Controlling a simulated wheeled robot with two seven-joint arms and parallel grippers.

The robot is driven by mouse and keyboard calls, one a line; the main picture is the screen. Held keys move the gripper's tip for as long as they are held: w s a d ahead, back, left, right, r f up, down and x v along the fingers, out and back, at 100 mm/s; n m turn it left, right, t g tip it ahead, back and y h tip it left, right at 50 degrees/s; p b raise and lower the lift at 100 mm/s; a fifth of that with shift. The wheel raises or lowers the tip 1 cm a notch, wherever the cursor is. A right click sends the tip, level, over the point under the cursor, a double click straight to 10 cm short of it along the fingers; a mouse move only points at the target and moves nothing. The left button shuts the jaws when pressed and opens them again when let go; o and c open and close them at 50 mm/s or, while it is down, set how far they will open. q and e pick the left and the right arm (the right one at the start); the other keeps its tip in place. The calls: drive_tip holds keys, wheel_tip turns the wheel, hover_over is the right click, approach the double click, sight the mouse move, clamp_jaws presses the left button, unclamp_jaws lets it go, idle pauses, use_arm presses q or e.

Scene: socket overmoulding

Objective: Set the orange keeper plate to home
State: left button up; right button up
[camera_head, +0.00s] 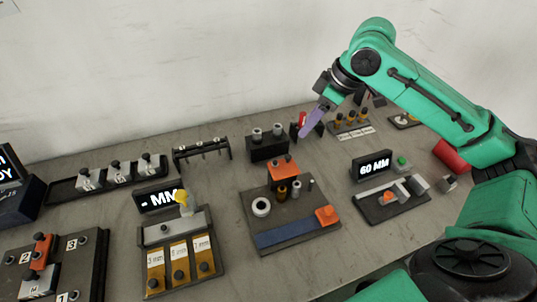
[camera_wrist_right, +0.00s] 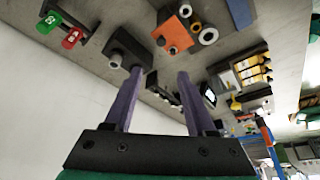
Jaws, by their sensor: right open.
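An orange plate with a dark knob (camera_head: 42,250) sits on the dark numbered board (camera_head: 93,262) at the lower left, beside a grey block marked M. Other orange parts are an upright block (camera_head: 284,170) at the back of the middle fixture and a small block (camera_head: 327,214) at that fixture's right corner. Which one is the keeper plate I cannot tell for sure. My right gripper (camera_head: 312,122), with purple fingers, is above the back of the table. In the wrist view the right gripper (camera_wrist_right: 159,73) is open and empty. My left gripper is out of view.
A dark block with two pegs (camera_head: 267,145) and a black rack (camera_head: 202,150) stand at the back. The middle fixture (camera_head: 295,235) lies before my right gripper. A "60 MM" display (camera_head: 372,165) is at right; a three-slot tray (camera_head: 180,255) is left of centre.

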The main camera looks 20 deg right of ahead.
approach(288, 156)
drive_tip(key=p+x, duration=0.1)
drive_tip(key=x, duration=0.6)
drive_tip(key=shift+f, duration=0.4)
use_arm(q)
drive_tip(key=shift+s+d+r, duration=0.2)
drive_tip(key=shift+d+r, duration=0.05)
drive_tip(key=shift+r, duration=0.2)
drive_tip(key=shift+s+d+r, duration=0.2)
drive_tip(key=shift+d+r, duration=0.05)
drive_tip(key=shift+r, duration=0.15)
use_arm(e)
drive_tip(key=c, duration=0.9)
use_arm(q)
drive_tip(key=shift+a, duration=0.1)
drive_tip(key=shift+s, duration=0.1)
